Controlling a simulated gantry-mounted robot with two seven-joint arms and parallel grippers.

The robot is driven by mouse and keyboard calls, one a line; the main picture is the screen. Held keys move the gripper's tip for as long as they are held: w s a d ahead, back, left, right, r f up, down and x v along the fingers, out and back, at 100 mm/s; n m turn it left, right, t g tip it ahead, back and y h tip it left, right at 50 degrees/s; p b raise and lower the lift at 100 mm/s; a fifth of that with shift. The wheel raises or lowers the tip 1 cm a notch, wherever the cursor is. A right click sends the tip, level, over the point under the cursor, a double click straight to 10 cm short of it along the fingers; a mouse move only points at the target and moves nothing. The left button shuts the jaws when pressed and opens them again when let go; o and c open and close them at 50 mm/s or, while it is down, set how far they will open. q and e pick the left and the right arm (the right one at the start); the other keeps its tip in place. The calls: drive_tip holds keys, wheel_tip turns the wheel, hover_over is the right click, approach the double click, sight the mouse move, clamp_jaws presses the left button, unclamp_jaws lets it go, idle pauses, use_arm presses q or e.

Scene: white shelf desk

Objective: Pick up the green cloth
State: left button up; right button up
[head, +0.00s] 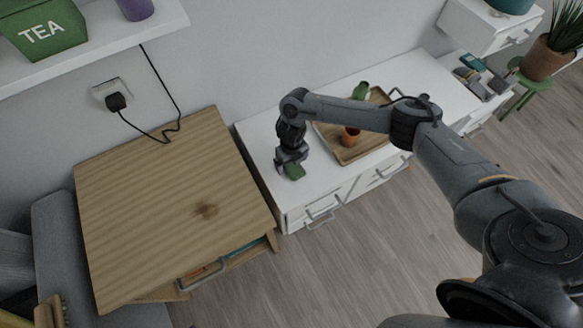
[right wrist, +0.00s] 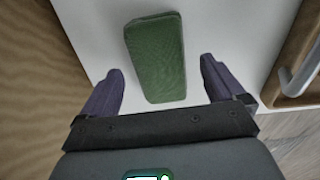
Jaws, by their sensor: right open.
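The green cloth (right wrist: 157,58) is a folded, flat, rounded rectangle on the white desk top (right wrist: 225,28). In the head view the cloth (head: 293,172) lies near the desk's left front corner, partly hidden by my gripper. My right gripper (head: 289,160) points down over it. In the right wrist view the open fingers (right wrist: 160,85) stand apart on either side of the cloth's near end, with white surface showing between each finger and the cloth. Nothing is held. My left gripper is not in view.
A wooden tray (head: 372,154) with an orange cup (head: 350,137) and a green item (head: 360,91) stands right of the gripper. A wooden table (head: 165,200) is close on the left. Drawers with handles (head: 322,212) are below the desk's front edge.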

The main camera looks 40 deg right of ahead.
drive_tip(key=shift+f, duration=0.65)
drive_tip(key=shift+r, duration=0.1)
drive_tip(key=shift+c, duration=0.8)
drive_tip(key=c, duration=1)
drive_tip(key=shift+r, duration=0.15)
